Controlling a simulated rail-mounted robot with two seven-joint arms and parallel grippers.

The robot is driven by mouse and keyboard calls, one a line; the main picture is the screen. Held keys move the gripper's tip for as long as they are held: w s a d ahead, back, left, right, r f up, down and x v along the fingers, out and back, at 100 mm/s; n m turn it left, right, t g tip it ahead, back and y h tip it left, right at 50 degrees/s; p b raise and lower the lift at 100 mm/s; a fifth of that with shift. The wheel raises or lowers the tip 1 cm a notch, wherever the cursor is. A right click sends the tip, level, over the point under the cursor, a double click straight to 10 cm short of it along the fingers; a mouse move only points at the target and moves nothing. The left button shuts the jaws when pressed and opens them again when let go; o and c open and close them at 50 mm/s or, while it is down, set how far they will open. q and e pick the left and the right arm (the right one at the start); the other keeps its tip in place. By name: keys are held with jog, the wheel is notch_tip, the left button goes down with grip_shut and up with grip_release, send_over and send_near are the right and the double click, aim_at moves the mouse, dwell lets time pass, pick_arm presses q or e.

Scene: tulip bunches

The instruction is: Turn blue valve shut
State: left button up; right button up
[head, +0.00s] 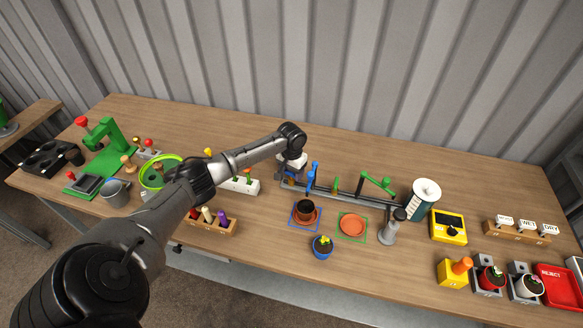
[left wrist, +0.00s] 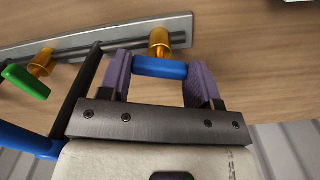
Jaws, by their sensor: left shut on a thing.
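The blue valve's handle (left wrist: 160,68) is a short blue bar in front of a gold stem (left wrist: 159,40) on the grey rail (left wrist: 115,42). In the left wrist view the bar lies crosswise, roughly along the rail. My left gripper (left wrist: 160,82) has its purple fingers shut on the two ends of the bar. In the head view my left gripper (head: 289,175) is low over the rail's left end and largely hides the blue valve. The right gripper is not in view.
A blue spout (head: 312,174) stands close right of my left gripper. A green spout (head: 376,182) and a green valve handle (left wrist: 26,82) are further along the rail. A dark pot (head: 305,209) and an orange saucer (head: 352,225) are in front.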

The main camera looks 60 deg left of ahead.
pick_arm(q)
jog(key=m+p, duration=0.2)
jog(key=m, duration=0.1)
jog(key=shift+r, duration=0.25)
jog(key=m+p, duration=0.2)
jog(key=m, duration=0.1)
jog(key=shift+f+m, duration=0.1)
jog(key=shift+m, duration=0.2)
jog(key=m+p, duration=0.1)
jog(key=m, duration=0.2)
jog(key=shift+f+m+p, duration=0.1)
jog(key=shift+m+p, duration=0.2)
jog(key=shift+m, duration=1.5)
jog(key=shift+w, duration=0.1)
jog(key=o, duration=0.9)
